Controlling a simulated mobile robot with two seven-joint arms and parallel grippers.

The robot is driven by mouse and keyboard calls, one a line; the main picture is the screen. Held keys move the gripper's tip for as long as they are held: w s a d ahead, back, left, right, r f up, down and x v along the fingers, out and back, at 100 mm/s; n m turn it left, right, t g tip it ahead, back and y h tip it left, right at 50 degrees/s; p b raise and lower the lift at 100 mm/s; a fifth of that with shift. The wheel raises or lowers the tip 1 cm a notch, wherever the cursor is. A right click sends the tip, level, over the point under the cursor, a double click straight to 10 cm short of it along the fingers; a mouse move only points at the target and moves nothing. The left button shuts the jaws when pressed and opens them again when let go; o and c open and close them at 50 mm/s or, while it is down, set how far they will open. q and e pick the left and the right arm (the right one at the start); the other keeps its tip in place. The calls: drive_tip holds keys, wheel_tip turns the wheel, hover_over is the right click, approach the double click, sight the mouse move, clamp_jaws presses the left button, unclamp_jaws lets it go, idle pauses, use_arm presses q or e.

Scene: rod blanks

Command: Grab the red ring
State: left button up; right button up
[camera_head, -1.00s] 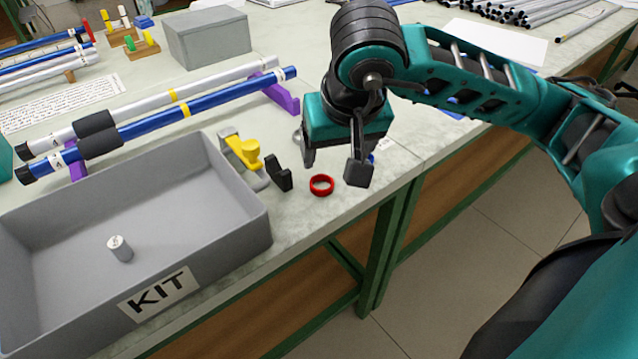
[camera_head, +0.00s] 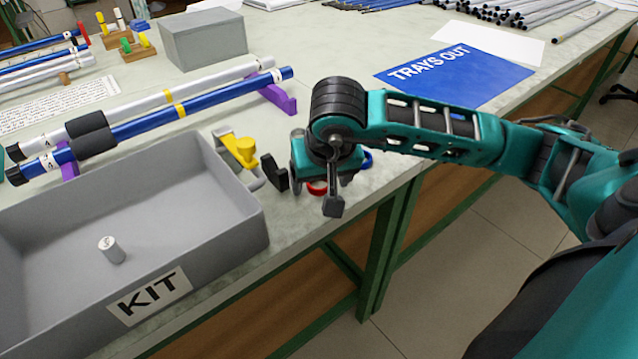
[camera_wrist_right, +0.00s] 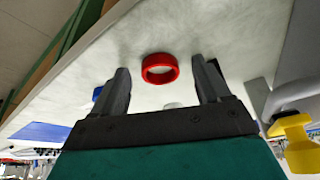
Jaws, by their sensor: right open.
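The red ring (camera_head: 317,187) lies on the table to the right of the grey KIT tray (camera_head: 262,215), partly hidden behind my right gripper in the head view. In the right wrist view the red ring (camera_wrist_right: 160,68) is whole and sits between and a little beyond the fingertips. My right gripper (camera_head: 314,196) is open, low over the ring; in the right wrist view its two dark fingers (camera_wrist_right: 160,76) stand apart with nothing held. Contact with the ring cannot be told.
A black clip-like part (camera_head: 273,173) and a yellow-and-grey tool (camera_head: 240,150) stand left of my right gripper. A blue ring (camera_head: 366,161) lies close on its right. The table's front edge is near. A blue TRAYS OUT sheet (camera_head: 500,80) lies behind.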

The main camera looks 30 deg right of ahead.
drive_tip(key=shift+c, duration=0.2)
drive_tip(key=c, duration=1.1)
